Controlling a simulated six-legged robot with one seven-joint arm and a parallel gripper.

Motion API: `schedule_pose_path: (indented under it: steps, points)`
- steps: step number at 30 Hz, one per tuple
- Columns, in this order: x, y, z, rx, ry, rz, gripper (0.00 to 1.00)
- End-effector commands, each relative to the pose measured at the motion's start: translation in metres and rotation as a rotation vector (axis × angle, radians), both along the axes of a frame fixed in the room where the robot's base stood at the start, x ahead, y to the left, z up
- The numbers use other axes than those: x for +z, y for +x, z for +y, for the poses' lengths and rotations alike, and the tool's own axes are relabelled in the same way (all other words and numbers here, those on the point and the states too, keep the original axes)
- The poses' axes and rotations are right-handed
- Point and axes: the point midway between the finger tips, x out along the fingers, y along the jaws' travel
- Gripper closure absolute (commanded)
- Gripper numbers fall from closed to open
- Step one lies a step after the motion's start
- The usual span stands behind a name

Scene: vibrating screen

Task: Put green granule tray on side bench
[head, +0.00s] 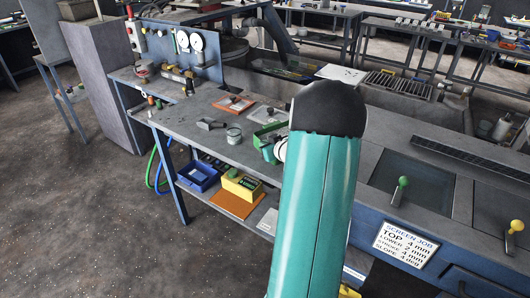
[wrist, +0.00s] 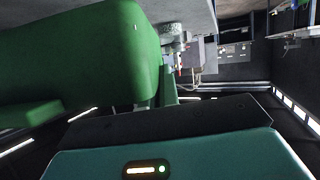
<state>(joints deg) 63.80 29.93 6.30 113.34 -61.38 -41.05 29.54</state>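A green tray (head: 267,137) is at the right end of the grey bench (head: 178,118) in the head view, partly hidden behind my arm. In the wrist view a large green body (wrist: 90,55), which looks like the same tray, fills the upper left, very close to the camera. The white end of my arm at my gripper (head: 280,149) touches or nearly touches the tray's right side. I cannot tell whether the tray rests on the bench or is lifted.
The bench holds an orange tray (head: 234,104), a grey scoop (head: 210,124) and a metal cup (head: 234,135). A blue bin (head: 198,176) and a yellow box (head: 241,184) stand on the shelf below. The screen machine with its job sign (head: 406,244) is at right. The bench's front left is clear.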

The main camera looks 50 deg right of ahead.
Motion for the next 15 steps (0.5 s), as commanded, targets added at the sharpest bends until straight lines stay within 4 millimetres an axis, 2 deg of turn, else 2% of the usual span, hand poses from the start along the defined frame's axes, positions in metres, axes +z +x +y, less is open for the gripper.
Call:
schedule_pose_path:
  steps: [4, 9, 15]
  points:
    - [-0.009, 0.008, -0.003, 0.000, -0.001, -0.002, 1.00]
    - [-0.033, 0.006, -0.003, 0.000, 0.000, -0.002, 1.00]
    - [-0.035, 0.006, -0.003, 0.000, -0.004, -0.003, 1.00]
